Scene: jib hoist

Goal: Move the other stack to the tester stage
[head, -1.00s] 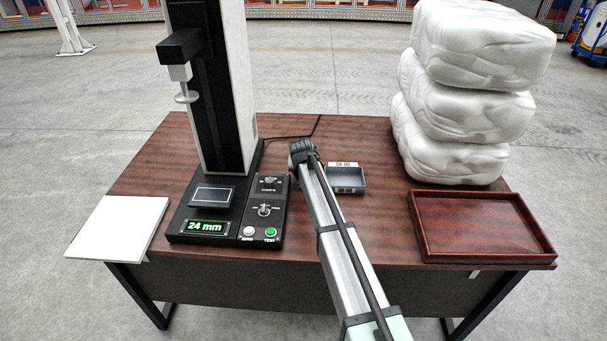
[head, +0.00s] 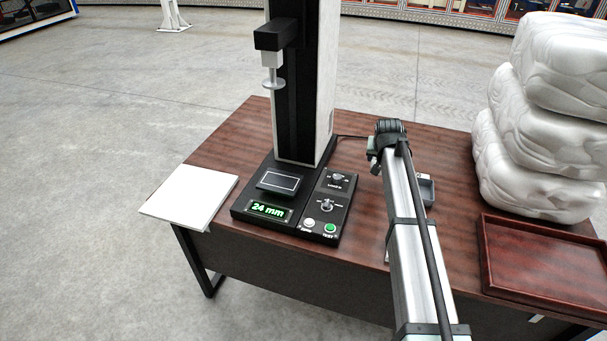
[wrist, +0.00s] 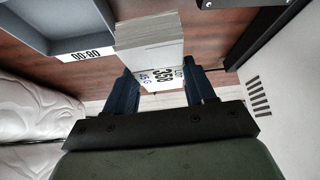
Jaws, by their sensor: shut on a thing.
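My gripper (wrist: 160,88) is shut on a stack (wrist: 150,38) of thin pale sheets or plates with a white printed label; its two dark blue fingers are on either side of it. In the head view my arm's end is right of the tester (head: 298,80), and the fingers and stack are hidden there. The tester has a raised dark stage (head: 280,183) with a light outline, empty, below a round pressing foot (head: 272,84). Its display (head: 269,210) reads 24 mm. A small grey tray (head: 427,190) is partly behind my arm; its labelled edge shows in the wrist view (wrist: 85,55).
A control panel (head: 328,205) with knobs and buttons is right of the stage. A white board (head: 190,197) lies at the table's left edge. A red-brown tray (head: 535,262) and tall white wrapped bundles (head: 545,125) stand at the right.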

